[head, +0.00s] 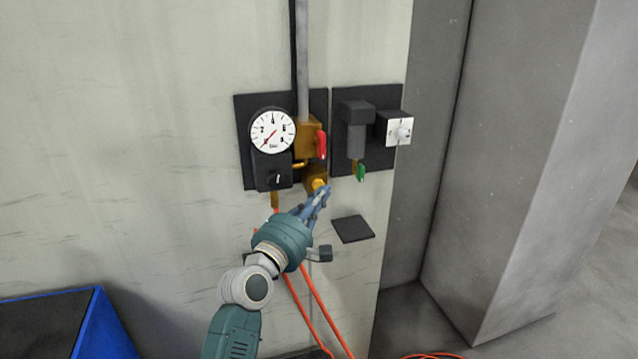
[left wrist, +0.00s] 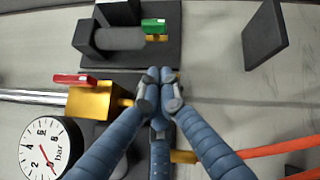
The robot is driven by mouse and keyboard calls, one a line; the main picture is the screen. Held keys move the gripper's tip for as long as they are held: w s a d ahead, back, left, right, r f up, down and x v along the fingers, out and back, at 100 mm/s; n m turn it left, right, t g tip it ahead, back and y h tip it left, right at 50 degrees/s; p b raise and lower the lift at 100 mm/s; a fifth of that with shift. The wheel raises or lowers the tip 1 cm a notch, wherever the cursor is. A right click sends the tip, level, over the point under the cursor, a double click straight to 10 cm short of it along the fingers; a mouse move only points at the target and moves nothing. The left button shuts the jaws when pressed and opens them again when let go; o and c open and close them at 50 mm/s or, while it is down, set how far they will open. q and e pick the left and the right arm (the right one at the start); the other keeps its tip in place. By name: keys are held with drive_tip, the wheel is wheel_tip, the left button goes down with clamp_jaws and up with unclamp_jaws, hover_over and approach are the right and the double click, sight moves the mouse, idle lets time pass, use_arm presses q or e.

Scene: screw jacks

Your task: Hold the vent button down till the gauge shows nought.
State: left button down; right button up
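The round white gauge (head: 272,131) is on the left wall panel, its red needle pointing to the lower left, at the low end of the scale. It also shows in the left wrist view (left wrist: 45,148), turned sideways. A yellow button (head: 319,184) sits on the lower brass block (head: 313,174). My left gripper (head: 326,190) has its fingers together with the tips right beside the button; I cannot tell whether they touch it. In the left wrist view the closed fingertips (left wrist: 161,75) hide the button. My right gripper is out of view.
A red lever (head: 321,144) is just above the button, and a green lever (head: 361,172) is on the right panel. A black knob (head: 278,178) sits under the gauge. Orange hose (head: 312,297) hangs below. A blue-edged bin (head: 98,315) stands lower left.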

use_arm(q)
drive_tip(key=shift+s, duration=0.15)
drive_tip(key=s+p, duration=0.1)
drive_tip(key=s+d+p, duration=0.1)
drive_tip(key=s, duration=0.1)
drive_tip(key=s+p, duration=0.1)
drive_tip(key=shift+s+d, duration=0.4)
idle(0.3)
